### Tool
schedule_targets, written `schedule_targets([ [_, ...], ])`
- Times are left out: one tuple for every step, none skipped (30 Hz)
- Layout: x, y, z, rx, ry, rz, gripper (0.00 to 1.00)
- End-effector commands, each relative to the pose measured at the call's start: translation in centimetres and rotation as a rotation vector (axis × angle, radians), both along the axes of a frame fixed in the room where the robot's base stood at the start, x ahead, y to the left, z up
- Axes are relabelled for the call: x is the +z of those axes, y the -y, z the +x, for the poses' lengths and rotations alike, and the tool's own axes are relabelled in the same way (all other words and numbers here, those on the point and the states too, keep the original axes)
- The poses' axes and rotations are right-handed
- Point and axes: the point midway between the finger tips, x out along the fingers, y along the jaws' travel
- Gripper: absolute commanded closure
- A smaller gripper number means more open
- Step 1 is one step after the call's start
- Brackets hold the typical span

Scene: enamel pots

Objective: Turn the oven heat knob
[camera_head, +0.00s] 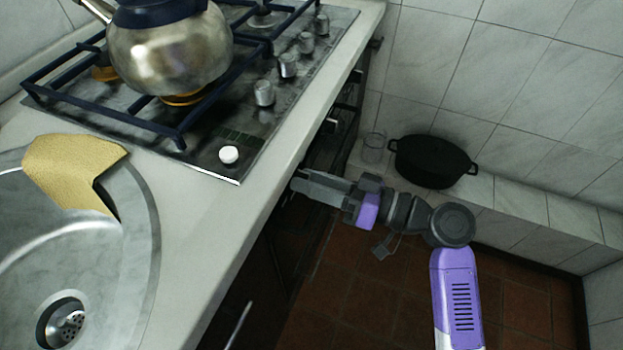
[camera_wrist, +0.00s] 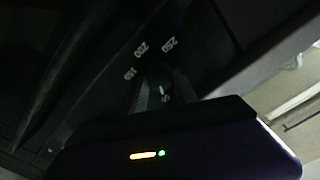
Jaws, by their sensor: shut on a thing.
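The oven heat knob (camera_wrist: 157,86) shows in the wrist view as a small dark knob with a pale mark, below printed temperature numbers on the dark oven panel (camera_wrist: 115,45). My gripper (camera_wrist: 163,95) is shut on it, with a finger on either side; the dim light hides the exact contact. In the head view my gripper (camera_head: 298,186) reaches left to the oven front (camera_head: 325,150), just under the counter edge. The knob is hidden there by the counter and fingers.
The counter edge (camera_head: 262,182) overhangs close to my fingers. Above it is a gas hob (camera_head: 215,125) with a kettle (camera_head: 172,50) and several metal knobs. A black pot (camera_head: 432,162) and a glass (camera_head: 374,148) stand on a tiled ledge behind my arm. Open floor lies below.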

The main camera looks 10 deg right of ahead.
Motion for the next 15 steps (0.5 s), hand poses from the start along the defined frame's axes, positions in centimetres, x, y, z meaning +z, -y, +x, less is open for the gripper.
schedule_targets([
  [-0.09,0.03,-0.02,0.0,-0.002,-0.001,1.0],
  [-0.09,0.03,-0.02,0.0,-0.002,-0.001,0.64],
  [-0.09,0.03,-0.02,0.0,-0.001,-0.001,0.56],
  [-0.09,0.04,-0.02,0.0,-0.001,-0.001,0.5],
  [-0.09,0.04,-0.02,0.0,-0.001,-0.001,0.48],
  [-0.07,0.03,-0.01,0.0,-0.001,-0.001,0.48],
  [-0.06,0.03,-0.01,0.0,-0.001,-0.001,0.48],
  [-0.06,0.03,-0.01,0.0,-0.001,-0.001,0.48],
  [-0.05,0.03,-0.01,0.0,-0.001,-0.001,0.48],
  [-0.05,0.02,-0.01,0.0,0.0,-0.002,0.48],
  [-0.04,0.02,0.0,-0.001,0.001,-0.001,0.48],
  [-0.04,0.02,-0.01,-0.001,0.001,-0.001,0.48],
  [-0.03,0.04,-0.02,-0.001,0.001,-0.001,0.48],
  [-0.02,0.09,-0.04,-0.001,0.001,-0.001,0.48],
  [-0.03,0.24,-0.12,-0.002,0.0,-0.001,0.48],
])
